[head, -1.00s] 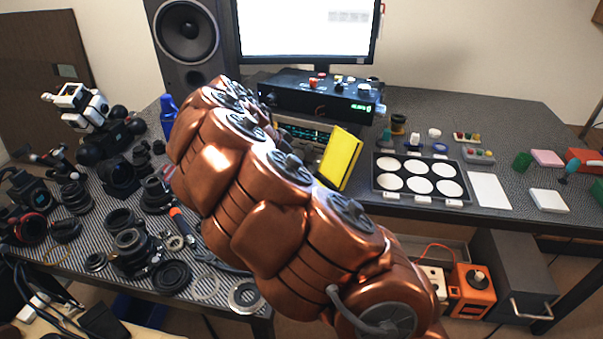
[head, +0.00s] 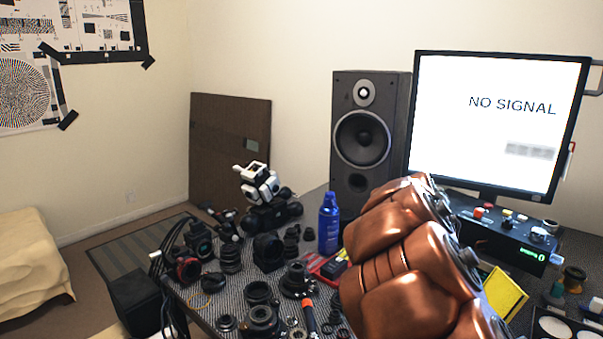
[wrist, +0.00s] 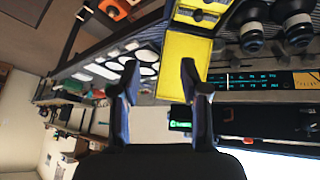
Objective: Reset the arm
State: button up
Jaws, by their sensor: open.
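My gripper (wrist: 160,90) shows in the wrist view with its two dark fingers spread apart and nothing between the tips. Its picture is turned, with the bench running along one side. A yellow panel (wrist: 184,62) lies beyond the fingertips, partly behind the right finger. In the head view my copper-coloured arm covers the lower right, and the gripper itself is hidden. The yellow panel (head: 503,293) shows just right of the arm.
The bench holds several lens parts (head: 262,318), a blue bottle (head: 329,224) and a black control box (head: 505,240). A speaker (head: 368,150) and a monitor (head: 497,120) stand at the back. A bed (head: 30,265) is at far left, with floor between.

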jog(key=s+a+r+n+y+p, duration=0.1)
jog(key=s+a+n, duration=0.4)
jog(key=s, duration=0.5)
jog(key=s+a+r+n+g+y+p, duration=0.1)
jog(key=s+a+r+n+y+p, duration=0.1)
jog(key=s, duration=0.8)
jog(key=s+a+r+n+g+y+p, duration=0.1)
jog(key=s+a+n+y+p, duration=0.2)
jog(key=s+a+n, duration=0.4)
jog(key=s+a+p, duration=0.1)
jog(key=s+a, duration=0.1)
jog(key=s, duration=0.1)
jog(key=shift+s+r+n+p, duration=0.25)
jog(key=shift+r+n+p, duration=0.05)
jog(key=shift+r+p, duration=0.1)
